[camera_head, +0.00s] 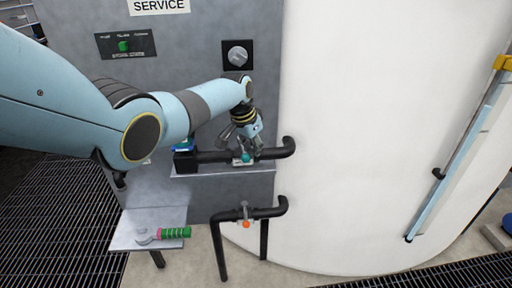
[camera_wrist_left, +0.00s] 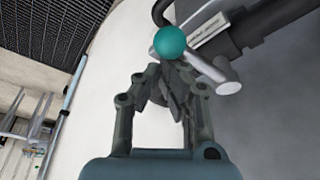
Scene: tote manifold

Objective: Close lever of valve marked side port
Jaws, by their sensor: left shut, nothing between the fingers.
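The upper black pipe (camera_head: 215,157) carries a valve with a metal lever ending in a teal ball (camera_head: 246,157). The lower black pipe (camera_head: 264,212) has a valve with an orange ball (camera_head: 246,224). No side port marking is legible on either. My left gripper (camera_head: 245,143) is at the upper valve, its lower part overlapping the pipe. In the left wrist view the gripper (camera_wrist_left: 172,85) is shut and empty, right beside the teal ball (camera_wrist_left: 170,42) and its lever (camera_wrist_left: 205,66); I cannot tell whether they touch. My right gripper is out of view.
A grey panel marked SERVICE (camera_head: 159,6) stands behind, with a round knob (camera_head: 238,55) and a green button (camera_head: 123,46). A green-handled tool (camera_head: 174,233) lies on a low shelf (camera_head: 128,216). A large white tank (camera_head: 370,130) fills the right.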

